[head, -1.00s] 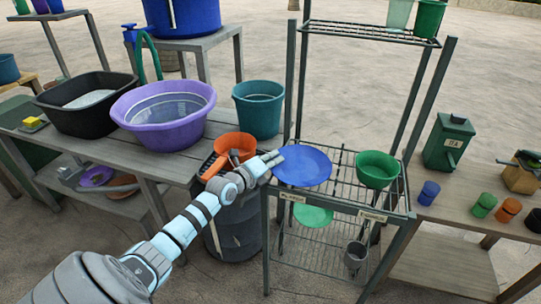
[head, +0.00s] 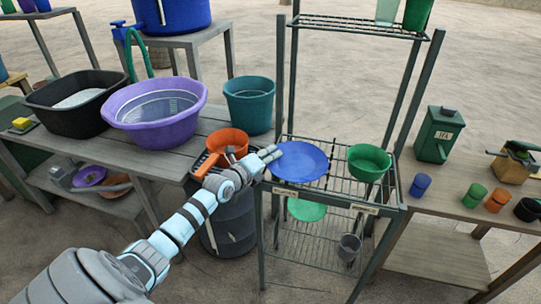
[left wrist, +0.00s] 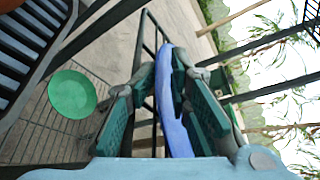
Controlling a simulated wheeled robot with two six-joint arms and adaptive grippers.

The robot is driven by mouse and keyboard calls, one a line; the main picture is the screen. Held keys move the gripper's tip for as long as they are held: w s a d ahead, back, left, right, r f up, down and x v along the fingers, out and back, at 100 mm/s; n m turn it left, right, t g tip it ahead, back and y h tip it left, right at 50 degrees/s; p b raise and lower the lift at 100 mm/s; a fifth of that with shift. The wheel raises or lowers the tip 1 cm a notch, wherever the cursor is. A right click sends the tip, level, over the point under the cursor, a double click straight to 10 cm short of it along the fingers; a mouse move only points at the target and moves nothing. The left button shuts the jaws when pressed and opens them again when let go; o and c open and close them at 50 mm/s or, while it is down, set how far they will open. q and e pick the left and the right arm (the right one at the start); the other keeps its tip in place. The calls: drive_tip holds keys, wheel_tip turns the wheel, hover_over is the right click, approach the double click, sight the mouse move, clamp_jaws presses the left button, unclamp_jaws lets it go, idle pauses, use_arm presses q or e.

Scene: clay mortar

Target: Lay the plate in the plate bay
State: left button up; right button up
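The blue plate (head: 300,163) is roughly level over the left part of the rack's middle wire shelf (head: 338,190). I cannot tell whether it touches the wires. My left gripper (head: 273,154) has its fingers around the plate's left rim. In the left wrist view the plate (left wrist: 172,112) shows edge-on between the two fingers (left wrist: 165,85), which look closed on it. A small label (head: 285,191) is on the shelf's front edge below the plate; its text is too small to read. My right gripper is out of view.
A green bowl (head: 369,162) stands on the same shelf, right of the plate. A green plate (head: 306,210) and a grey cup (head: 349,247) are lower in the rack. Rack posts rise close behind the plate. An orange pot (head: 228,142) stands left, beside my gripper.

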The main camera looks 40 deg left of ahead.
use_arm(q)
drive_tip(key=shift+s+f, duration=0.15)
drive_tip(key=shift+f, duration=0.15)
drive_tip(key=shift+s+a, duration=0.1)
drive_tip(key=shift+s, duration=0.15)
drive_tip(key=s+r, duration=0.3)
drive_tip(key=s, duration=0.8)
drive_tip(key=shift+d, duration=0.25)
drive_tip(key=s+a+f+n+g+y+p, duration=0.35)
drive_tip(key=a+f+n, duration=0.25)
drive_tip(key=f, duration=0.4)
drive_tip(key=s+f+n+g+p, duration=0.2)
drive_tip(key=s+f+n+g, duration=0.2)
drive_tip(key=s+f+n, duration=0.65)
drive_tip(key=s+d+f+n+g+h+p, duration=0.1)
drive_tip(key=s+d+f+n+g+p, duration=0.1)
drive_tip(key=s+d+f, duration=0.7)
drive_tip(key=s+d+f+n+g+h+p, duration=0.1)
drive_tip(key=s+d+f+n+g, duration=0.4)
drive_tip(key=s+d+f, duration=0.5)
drive_tip(key=s+d+h, duration=0.1)
drive_tip(key=s, duration=0.5)
drive_tip(key=shift+s+p, duration=0.35)
drive_tip(key=shift+s, duration=0.05)
